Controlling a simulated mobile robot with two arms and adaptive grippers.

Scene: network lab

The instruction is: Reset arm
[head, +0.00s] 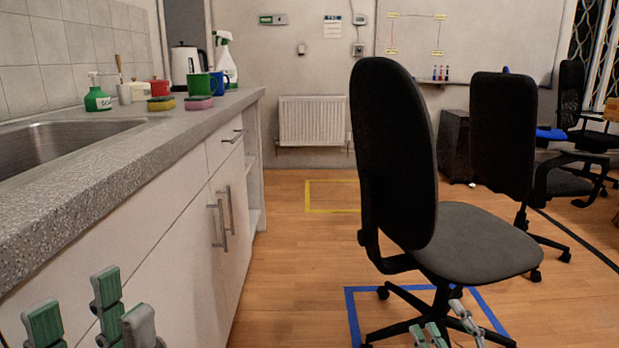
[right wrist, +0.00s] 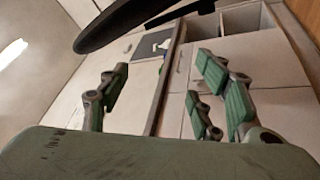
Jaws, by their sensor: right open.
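My left gripper (head: 92,312) shows at the bottom left of the head view, in front of the white cabinet fronts. Its green-padded fingers stand apart with nothing between them. My right gripper (head: 443,335) shows at the bottom edge of the head view, low in front of the black office chair's base. Only its fingertips show there. In the right wrist view the right gripper's fingers (right wrist: 163,100) are spread apart and empty. Most of both arms is out of view.
A counter (head: 120,160) with a sink (head: 60,143), mugs, sponges and bottles runs along the left. A black office chair (head: 480,240) stands close on the right, over a blue floor outline. Wooden floor (head: 285,250) is clear between counter and chair.

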